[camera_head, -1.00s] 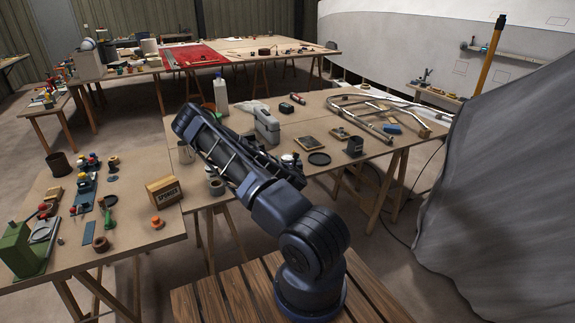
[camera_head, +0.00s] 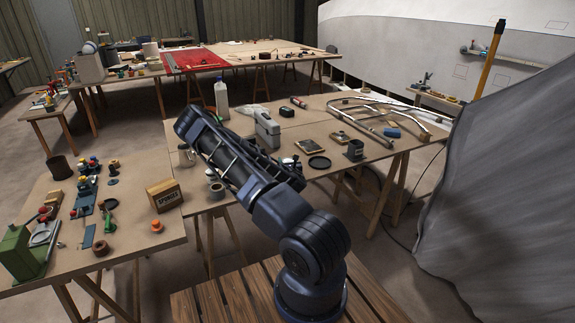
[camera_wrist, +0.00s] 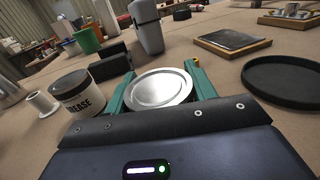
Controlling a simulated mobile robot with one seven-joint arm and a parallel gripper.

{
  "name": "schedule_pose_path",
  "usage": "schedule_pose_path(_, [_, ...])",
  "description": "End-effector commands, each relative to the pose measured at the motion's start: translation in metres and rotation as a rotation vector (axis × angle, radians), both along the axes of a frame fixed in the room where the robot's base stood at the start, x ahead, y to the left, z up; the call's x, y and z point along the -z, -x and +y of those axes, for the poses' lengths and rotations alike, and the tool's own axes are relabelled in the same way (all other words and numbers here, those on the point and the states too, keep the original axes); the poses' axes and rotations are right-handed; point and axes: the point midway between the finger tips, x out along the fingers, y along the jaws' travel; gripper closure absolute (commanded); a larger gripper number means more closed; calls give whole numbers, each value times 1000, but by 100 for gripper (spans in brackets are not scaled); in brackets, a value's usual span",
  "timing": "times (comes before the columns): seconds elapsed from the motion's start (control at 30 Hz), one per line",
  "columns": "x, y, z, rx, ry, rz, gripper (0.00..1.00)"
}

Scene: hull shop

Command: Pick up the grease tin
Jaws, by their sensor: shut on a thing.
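My gripper (camera_wrist: 158,92) has its teal fingers on either side of a round tin with a shiny silver lid (camera_wrist: 158,87) in the wrist view. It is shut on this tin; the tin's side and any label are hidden. A jar-like tin with a dark top and a pale label (camera_wrist: 78,97), reading partly "EASE", stands just left of the fingers, outside them. In the head view my forearm hides the gripper, and I cannot pick out the held tin there.
Right of the gripper lie a black round dish (camera_wrist: 285,77) and a framed dark tray (camera_wrist: 230,42). A black box (camera_wrist: 109,65), a grey upright object (camera_wrist: 147,28) and a green cup (camera_wrist: 86,40) stand beyond. A pale flanged spool (camera_wrist: 41,103) is at left. A grey sheet (camera_head: 500,180) hangs at right.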

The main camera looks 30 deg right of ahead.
Motion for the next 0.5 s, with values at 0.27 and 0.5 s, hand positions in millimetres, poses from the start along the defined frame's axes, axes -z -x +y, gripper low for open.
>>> schedule_pose_path(0.27, [-41,-1,1,-1,1,-5,77])
schedule_pose_path(0.5, [-103,0,1,-2,1,-5,77])
